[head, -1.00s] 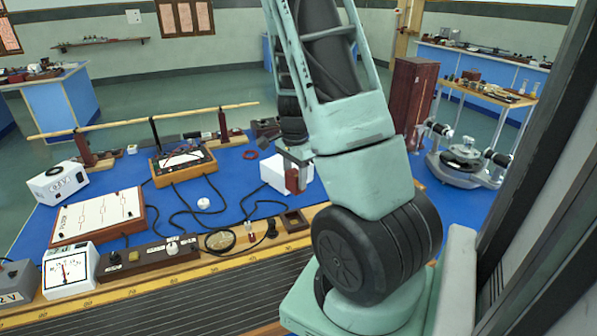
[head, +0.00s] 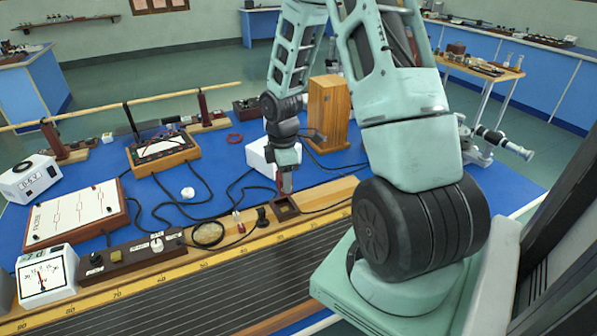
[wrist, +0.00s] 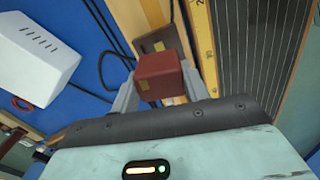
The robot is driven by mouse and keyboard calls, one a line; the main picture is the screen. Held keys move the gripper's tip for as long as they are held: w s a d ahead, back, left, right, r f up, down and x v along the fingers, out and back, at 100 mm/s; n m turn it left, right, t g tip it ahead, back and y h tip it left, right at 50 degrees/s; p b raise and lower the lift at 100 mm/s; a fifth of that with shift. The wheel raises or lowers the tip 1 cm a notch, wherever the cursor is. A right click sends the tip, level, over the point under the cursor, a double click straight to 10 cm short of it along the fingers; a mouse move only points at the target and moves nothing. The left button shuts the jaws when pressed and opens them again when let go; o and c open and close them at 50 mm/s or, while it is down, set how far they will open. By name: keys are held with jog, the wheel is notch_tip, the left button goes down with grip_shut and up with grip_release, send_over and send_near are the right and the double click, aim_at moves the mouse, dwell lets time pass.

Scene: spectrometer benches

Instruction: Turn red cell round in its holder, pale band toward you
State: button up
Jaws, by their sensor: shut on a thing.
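My gripper (head: 286,181) points down near the front edge of the blue bench and is shut on the red cell (wrist: 160,73). The cell is a small red block between the two grey fingers in the wrist view. A small yellowish patch shows low on one of its faces there. The cell also shows in the head view (head: 287,186), too small to tell its faces apart. The dark holder (head: 285,207) is an open box on the wooden strip. It also shows beyond the cell in the wrist view (wrist: 150,45). The cell is close above the holder; I cannot tell whether they touch.
A white box (head: 259,157) stands behind the gripper, with a wooden cabinet (head: 328,113) beyond it. Black leads and a round lens-like disc (head: 208,234) lie to the left. A long scale (head: 235,250) runs along the front edge. A red ring (head: 235,138) lies further back.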

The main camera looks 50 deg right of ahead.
jog(key=shift+w+a+f+n, duration=0.1)
jog(key=shift+n, duration=0.8)
jog(key=shift+f+b, duration=2.25)
jog(key=shift+b, duration=0.15)
jog(key=shift+f+b, duration=0.6)
jog(key=shift+f, duration=0.4)
jog(key=o, duration=1.1)
jog(key=shift+o, duration=0.2)
notch_tip(320, 180, up, 17)
jog(key=shift+r+p, duration=0.2)
jog(key=shift+p, duration=0.4)
